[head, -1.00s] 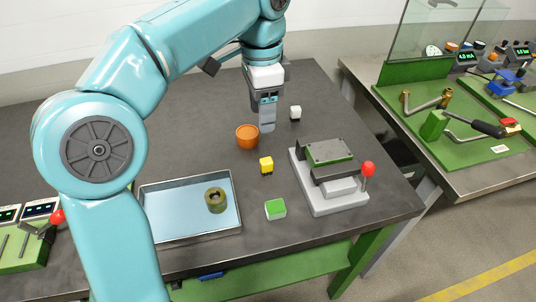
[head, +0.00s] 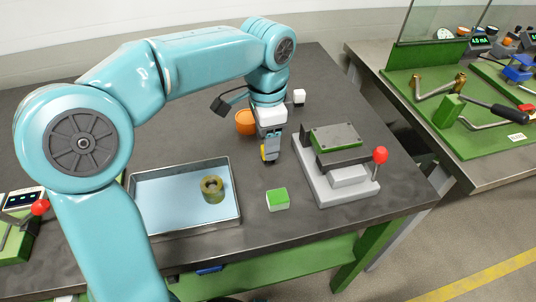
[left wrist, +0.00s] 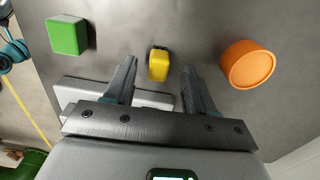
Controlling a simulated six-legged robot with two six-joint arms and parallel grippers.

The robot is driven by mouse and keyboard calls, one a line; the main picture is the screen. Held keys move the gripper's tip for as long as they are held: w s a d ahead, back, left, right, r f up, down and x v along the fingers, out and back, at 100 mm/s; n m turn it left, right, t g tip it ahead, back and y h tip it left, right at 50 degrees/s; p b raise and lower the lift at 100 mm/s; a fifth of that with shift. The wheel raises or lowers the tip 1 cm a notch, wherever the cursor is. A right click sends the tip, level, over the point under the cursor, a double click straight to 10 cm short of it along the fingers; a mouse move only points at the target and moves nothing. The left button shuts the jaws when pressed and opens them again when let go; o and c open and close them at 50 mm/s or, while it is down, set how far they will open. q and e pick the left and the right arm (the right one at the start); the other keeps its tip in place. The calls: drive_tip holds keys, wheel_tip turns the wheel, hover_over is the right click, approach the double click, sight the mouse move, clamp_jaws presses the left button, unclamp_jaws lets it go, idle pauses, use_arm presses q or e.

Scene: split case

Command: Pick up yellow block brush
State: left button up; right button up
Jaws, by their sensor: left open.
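The yellow block brush (left wrist: 158,66) lies on the dark table between the open fingers of my left gripper (left wrist: 157,85) in the left wrist view, slightly beyond the fingertips. In the head view my left gripper (head: 270,158) points down over it and hides most of it; a yellow bit of the brush (head: 264,153) shows at its left side. I cannot tell whether the fingers touch it. My right gripper is not in view.
An orange round cup (head: 245,122) stands just behind my left gripper. A green block (head: 278,199) is in front, a grey fixture with a red-knobbed lever (head: 345,190) to the right. A blue-lined tray (head: 160,233) with an olive ring (head: 213,190) is left.

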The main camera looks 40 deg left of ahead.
use_arm(q)
wheel_tip(320, 180, down, 3)
drive_tip(key=shift+s+d+b, duration=0.1)
drive_tip(key=shift+d+b, duration=0.05)
drive_tip(key=shift+b, duration=0.15)
drive_tip(key=shift+f, duration=0.3)
drive_tip(key=shift+r, duration=0.1)
drive_tip(key=shift+c, duration=0.9)
clamp_jaws()
wheel_tip(320, 180, up, 20)
drive_tip(key=p, duration=0.7)
